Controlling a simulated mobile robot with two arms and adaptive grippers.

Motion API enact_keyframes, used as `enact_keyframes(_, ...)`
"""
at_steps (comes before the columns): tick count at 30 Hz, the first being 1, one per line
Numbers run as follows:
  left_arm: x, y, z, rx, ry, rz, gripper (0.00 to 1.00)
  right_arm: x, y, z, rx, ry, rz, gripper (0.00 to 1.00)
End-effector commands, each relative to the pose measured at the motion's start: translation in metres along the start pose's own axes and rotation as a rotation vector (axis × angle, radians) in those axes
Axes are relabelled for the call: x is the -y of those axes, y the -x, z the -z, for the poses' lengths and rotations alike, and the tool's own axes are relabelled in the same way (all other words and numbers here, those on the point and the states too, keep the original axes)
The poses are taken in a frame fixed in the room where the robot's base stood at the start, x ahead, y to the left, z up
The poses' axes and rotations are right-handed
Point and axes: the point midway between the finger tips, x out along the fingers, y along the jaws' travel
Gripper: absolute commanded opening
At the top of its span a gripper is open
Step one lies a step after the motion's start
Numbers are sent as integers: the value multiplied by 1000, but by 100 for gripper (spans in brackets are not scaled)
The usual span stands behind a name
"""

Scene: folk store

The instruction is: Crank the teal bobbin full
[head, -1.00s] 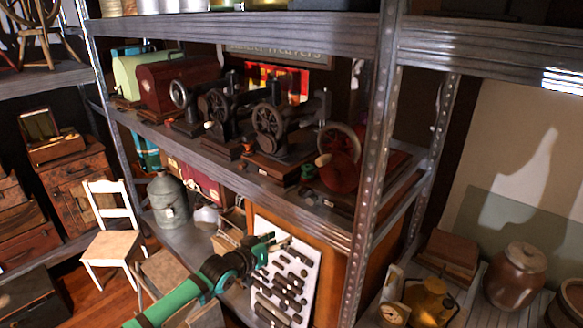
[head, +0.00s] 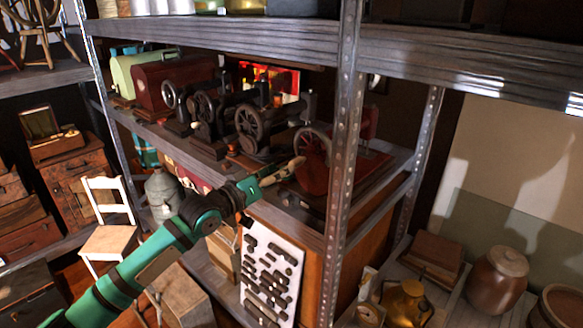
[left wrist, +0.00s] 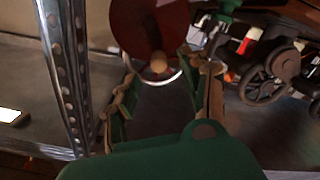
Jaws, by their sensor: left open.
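The red hand-crank machine (head: 313,178) with a spoked wheel stands at the right end of the middle shelf. In the left wrist view it shows as a dark red disc (left wrist: 148,22) with a round wooden crank knob (left wrist: 158,63). My left gripper (head: 277,175) is raised at the shelf's front edge, just left of the machine. In the left wrist view the fingers of the gripper (left wrist: 165,84) are spread, with the knob between and beyond them. I cannot tell whether they touch it. A small green piece (left wrist: 228,6) beside the disc may be the teal bobbin. My right gripper is out of view.
Several black sewing machines (head: 256,128) line the shelf to the left. A metal shelf post (head: 343,150) stands close on the right, also in the left wrist view (left wrist: 62,75). A white board (head: 270,275) of dark tools is below the shelf.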

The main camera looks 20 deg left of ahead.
Motion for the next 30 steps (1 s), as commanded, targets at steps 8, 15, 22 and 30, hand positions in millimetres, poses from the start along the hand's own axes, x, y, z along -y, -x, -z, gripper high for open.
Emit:
enact_keyframes(8, 0, -35, 0, -2, 0, -2, 46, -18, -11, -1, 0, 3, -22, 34)
enact_keyframes(15, 0, -53, 0, 0, -1, 0, 46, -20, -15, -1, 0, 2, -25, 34)
enact_keyframes(22, -1, -55, 0, 0, -1, 0, 46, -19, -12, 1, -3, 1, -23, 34)
enact_keyframes(30, -1, -55, 0, 0, -1, 0, 23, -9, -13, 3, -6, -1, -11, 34)
